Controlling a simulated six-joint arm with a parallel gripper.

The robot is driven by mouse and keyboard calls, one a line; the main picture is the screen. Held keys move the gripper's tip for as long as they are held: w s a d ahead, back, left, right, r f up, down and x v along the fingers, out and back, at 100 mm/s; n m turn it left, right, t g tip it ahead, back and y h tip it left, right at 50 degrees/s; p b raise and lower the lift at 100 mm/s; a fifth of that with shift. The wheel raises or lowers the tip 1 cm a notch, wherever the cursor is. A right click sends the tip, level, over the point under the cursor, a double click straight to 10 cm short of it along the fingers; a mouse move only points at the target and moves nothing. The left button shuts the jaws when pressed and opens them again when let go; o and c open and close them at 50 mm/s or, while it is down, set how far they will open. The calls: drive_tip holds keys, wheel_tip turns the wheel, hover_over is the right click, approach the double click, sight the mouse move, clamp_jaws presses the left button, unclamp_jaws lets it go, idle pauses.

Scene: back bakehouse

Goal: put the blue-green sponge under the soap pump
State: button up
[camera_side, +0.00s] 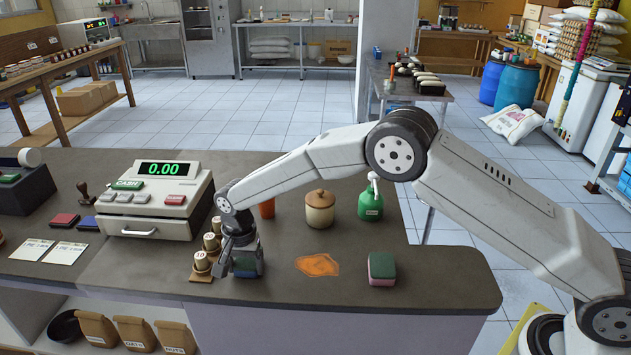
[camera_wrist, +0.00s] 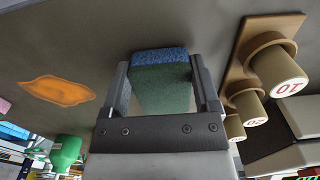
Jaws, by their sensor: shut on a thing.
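My gripper (camera_side: 245,266) is low over the front of the counter and shut on the blue-green sponge (camera_side: 247,262). In the wrist view the sponge (camera_wrist: 162,82), with a blue layer and a green layer, sits between the two fingers of my gripper (camera_wrist: 160,82). I cannot tell whether it touches the counter. The soap pump (camera_side: 370,206), a green bottle with a white pump head, stands upright on the counter, behind and right of my gripper. It also shows at lower left in the wrist view (camera_wrist: 66,150).
A pink-and-green sponge (camera_side: 381,269) lies in front of the soap pump. A flat orange patch (camera_side: 318,265) lies between it and my gripper. Several cylinders on a wooden stand (camera_side: 200,275) are close on the left. A lidded jar (camera_side: 320,210) and a cash register (camera_side: 155,200) stand behind.

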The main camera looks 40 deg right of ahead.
sight(245, 263)
drive_tip(key=shift+f, duration=0.2)
drive_tip(key=o, duration=1)
drive_tip(key=shift+r, duration=0.15)
drive_tip(key=shift+w+d+r, duration=0.1)
drive_tip(key=shift+r, duration=1.8)
drive_tip(key=shift+w+r, duration=0.1)
drive_tip(key=shift+r, duration=1.8)
